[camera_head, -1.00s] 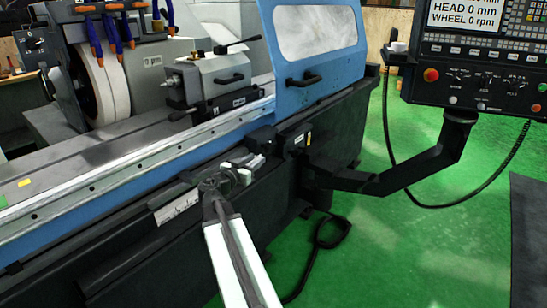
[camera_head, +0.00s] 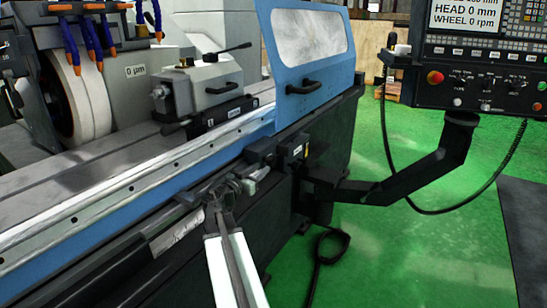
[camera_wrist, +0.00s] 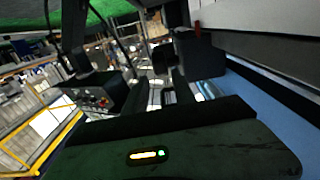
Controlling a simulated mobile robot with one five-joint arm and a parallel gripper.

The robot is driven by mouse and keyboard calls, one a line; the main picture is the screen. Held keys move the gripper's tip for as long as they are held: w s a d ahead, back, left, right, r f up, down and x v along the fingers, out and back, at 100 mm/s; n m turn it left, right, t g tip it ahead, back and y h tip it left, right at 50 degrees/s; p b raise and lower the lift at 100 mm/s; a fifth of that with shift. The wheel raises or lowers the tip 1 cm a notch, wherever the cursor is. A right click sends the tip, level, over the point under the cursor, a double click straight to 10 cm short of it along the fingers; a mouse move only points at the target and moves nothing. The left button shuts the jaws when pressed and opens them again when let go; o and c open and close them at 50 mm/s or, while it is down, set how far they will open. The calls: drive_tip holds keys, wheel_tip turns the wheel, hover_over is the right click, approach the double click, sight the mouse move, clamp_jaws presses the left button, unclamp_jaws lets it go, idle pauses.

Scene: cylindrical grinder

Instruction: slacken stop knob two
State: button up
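In the head view my gripper (camera_head: 225,188) is at the front of the grinder's blue and black table edge, at the end of my white arm link. It is small, dark and partly merged with the parts behind it, so its opening cannot be read. Small grey stop parts (camera_head: 250,186) lie just right of and beside its tip. I cannot tell which of them is stop knob two, nor whether the gripper touches any. In the wrist view a dark housing with a small lit strip fills the bottom, and dark blocks stand above it; no knob is clear there.
A black bracket arm (camera_head: 400,182) carries the control panel (camera_head: 485,75). The tailstock (camera_head: 200,85) stands on the table.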

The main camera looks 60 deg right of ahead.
drive_tip(key=d, duration=1.1)
drive_tip(key=shift+d, duration=0.35)
clamp_jaws()
drive_tip(key=shift+r+h+b, duration=0.2)
drive_tip(key=shift+h+b, duration=0.6)
drive_tip(key=shift+b, duration=0.55)
